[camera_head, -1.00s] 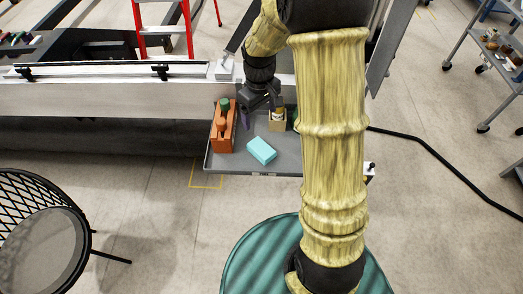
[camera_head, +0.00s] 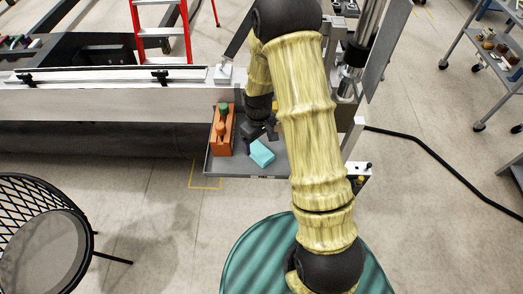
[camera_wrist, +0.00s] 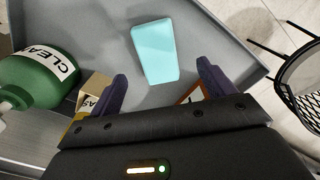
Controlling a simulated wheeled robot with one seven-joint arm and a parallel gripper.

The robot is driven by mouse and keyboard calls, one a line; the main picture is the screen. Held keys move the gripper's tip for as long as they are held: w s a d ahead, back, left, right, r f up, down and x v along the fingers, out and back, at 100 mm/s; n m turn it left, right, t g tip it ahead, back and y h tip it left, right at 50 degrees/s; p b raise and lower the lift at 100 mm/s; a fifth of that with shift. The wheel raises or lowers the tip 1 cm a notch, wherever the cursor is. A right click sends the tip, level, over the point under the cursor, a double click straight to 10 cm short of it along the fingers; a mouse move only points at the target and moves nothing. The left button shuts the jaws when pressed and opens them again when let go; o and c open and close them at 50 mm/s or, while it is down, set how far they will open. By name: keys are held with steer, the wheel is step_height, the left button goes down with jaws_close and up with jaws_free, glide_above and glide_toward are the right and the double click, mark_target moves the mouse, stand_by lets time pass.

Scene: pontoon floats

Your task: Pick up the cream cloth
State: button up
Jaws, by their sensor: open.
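I cannot make out a clear cream cloth. A beige, box-like thing (camera_wrist: 97,86) lies beside my left finger in the wrist view, partly hidden by it. A turquoise block (camera_head: 261,154) lies on the grey tray (camera_head: 232,168); it also shows ahead of my fingers in the wrist view (camera_wrist: 154,52). My gripper (camera_head: 264,131) is low over the tray, just behind the turquoise block in the head view. In the wrist view its two dark purple fingers (camera_wrist: 162,75) are apart, with nothing held between them.
A green labelled bottle (camera_wrist: 38,80) is at the left in the wrist view. A black mesh chair (camera_head: 40,230) stands on the floor at left. A rail (camera_head: 110,100) runs behind the tray.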

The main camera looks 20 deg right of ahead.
mark_target(260, 151)
steer(key=shift+a+f, duration=0.2)
steer(key=shift+f, duration=0.35)
steer(key=shift+s+d, duration=0.1)
steer(key=shift+d, duration=0.05)
steer(key=shift+d+f+p, duration=0.15)
steer(key=shift+f+p, duration=0.35)
steer(key=shift+p, duration=0.05)
steer(key=shift+w+f+p, duration=0.15)
steer(key=shift+f+p, duration=0.25)
steer(key=shift+f, duration=0.65)
steer(key=shift+w+f+p, duration=0.1)
steer(key=shift+f+p, duration=0.3)
steer(key=shift+f, duration=0.65)
steer(key=shift+c, duration=0.4)
steer(key=shift+s, duration=0.1)
steer(key=c, duration=1.1)
